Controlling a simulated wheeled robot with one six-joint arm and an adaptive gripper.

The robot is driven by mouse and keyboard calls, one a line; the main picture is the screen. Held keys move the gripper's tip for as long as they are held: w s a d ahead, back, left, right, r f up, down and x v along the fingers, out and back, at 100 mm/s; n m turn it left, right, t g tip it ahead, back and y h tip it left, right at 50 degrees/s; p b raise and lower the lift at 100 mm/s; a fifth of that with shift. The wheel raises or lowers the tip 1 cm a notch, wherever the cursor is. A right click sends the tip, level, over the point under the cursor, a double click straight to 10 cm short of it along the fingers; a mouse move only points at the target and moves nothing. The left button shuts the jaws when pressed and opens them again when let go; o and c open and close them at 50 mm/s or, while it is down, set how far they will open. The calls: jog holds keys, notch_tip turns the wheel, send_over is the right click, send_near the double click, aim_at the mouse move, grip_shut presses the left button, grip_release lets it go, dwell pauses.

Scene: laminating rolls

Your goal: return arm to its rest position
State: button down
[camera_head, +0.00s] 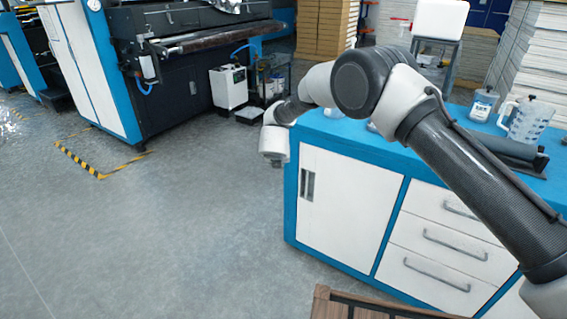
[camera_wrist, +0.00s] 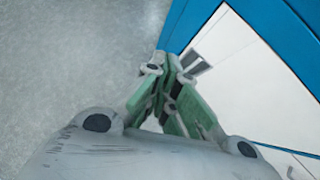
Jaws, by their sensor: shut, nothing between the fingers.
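My arm crosses the right half of the head view, from lower right up over the blue-topped cabinet (camera_head: 345,145) and down past its left end. My gripper's fingers do not show clearly in the head view; the pale wrist end hangs beside the cabinet's left corner. In the wrist view my gripper (camera_wrist: 168,62) points down along the cabinet's side, with its green-padded fingers together and nothing between them. The grey floor (camera_wrist: 70,60) lies to its left and the cabinet's white door (camera_wrist: 240,70) to its right.
On the cabinet stand a labelled bottle (camera_head: 484,104) and a clear measuring jug (camera_head: 529,121). A large laminating machine (camera_head: 190,75) is at the back left. A brown wooden piece (camera_head: 345,306) lies at the bottom edge. Open floor (camera_head: 180,220) fills the left.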

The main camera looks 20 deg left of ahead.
jog(key=s+a+n+g+y, duration=0.3)
jog(key=s+n, duration=0.5)
jog(key=n, duration=0.6)
jog(key=s+d+r+n+g+y, duration=0.25)
jog(key=s+d+r+n, duration=0.25)
jog(key=d+r+n, duration=0.4)
jog(key=s+d+r+n+h, duration=0.2)
jog(key=s+d+r, duration=0.6)
jog(key=d, duration=1)
jog(key=s+d+r+n+h, duration=0.3)
jog(key=s+d+r+n, duration=0.2)
jog(key=d, duration=1.4)
jog(key=s+d+r+n+h, duration=0.2)
jog(key=s+d+r+n, duration=0.1)
jog(key=s+d+r, duration=0.8)
jog(key=s+d+t, duration=0.1)
jog(key=s+d, duration=0.3)
jog(key=d, duration=0.3)
jog(key=shift+d+r+n, duration=0.25)
jog(key=shift+r+n, duration=0.1)
jog(key=shift+n, duration=0.05)
